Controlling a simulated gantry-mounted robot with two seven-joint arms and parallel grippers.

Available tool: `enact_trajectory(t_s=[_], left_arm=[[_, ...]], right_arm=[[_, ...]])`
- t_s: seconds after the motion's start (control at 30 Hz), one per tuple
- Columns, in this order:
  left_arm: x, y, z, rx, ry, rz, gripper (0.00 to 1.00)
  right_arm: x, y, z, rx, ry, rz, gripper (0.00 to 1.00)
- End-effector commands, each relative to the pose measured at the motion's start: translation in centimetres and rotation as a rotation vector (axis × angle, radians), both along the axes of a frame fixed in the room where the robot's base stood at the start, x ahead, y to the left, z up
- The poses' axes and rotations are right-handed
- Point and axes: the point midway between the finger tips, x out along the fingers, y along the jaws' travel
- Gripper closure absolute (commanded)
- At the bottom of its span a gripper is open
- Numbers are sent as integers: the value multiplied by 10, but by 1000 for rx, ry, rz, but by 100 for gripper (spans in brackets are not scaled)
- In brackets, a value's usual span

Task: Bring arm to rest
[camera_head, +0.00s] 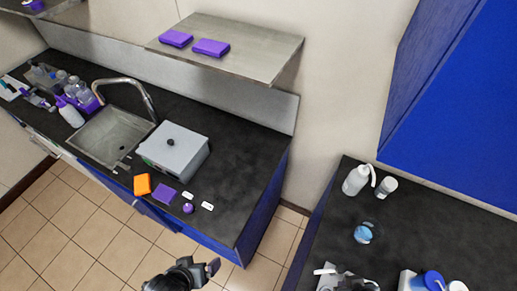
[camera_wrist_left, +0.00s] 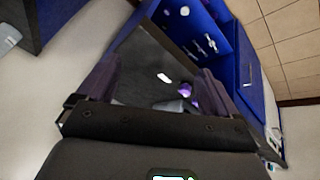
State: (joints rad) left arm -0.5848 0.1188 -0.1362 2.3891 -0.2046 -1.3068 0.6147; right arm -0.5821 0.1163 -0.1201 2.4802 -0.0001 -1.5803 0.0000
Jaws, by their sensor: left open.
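My left gripper (camera_head: 205,272) is at the bottom of the head view, over the floor in front of the left counter. It is apart from everything on the counter. In the left wrist view its two dark fingers (camera_wrist_left: 155,82) are spread wide, with nothing held between them. The black counter top (camera_wrist_left: 135,55) shows beyond and between the fingers, with a small white piece and a purple item (camera_wrist_left: 185,89) on it. My right gripper cannot be made out in these frames.
The left counter (camera_head: 235,185) holds a grey box-like device (camera_head: 175,152), a sink (camera_head: 112,135), an orange block (camera_head: 142,185) and a purple block (camera_head: 165,195). The right counter (camera_head: 420,235) holds bottles and equipment. Tiled floor (camera_head: 60,235) is open in front of the left counter.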

Motion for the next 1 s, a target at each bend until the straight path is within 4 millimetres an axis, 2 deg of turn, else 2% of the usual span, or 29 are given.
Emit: enact_trajectory(t_s=[0.03, 0.1, 0.27, 0.33, 0.7, 0.83, 1.0], left_arm=[[0, 15, 15, 49, 2, -17, 7], [-7, 29, 26, 115, 32, -77, 7], [-29, 39, 22, 230, 138, -308, 7], [-28, 39, 51, 247, 130, -350, 7], [-27, 39, 151, 246, 129, -348, 7], [-27, 38, 174, 246, 129, -348, 7], [-27, 38, 187, 246, 129, -348, 7]], right_arm=[[0, 0, 0, 0, 0, 0, 100], [1, 0, 0, -1, -1, 0, 100], [1, 0, 1, -1, -3, 1, 100], [1, -1, 26, -3, 5, 1, 100], [1, -2, 131, -7, -7, 5, 100], [1, -2, 154, -7, -6, 4, 100], [1, -2, 167, -6, -5, 4, 100]])
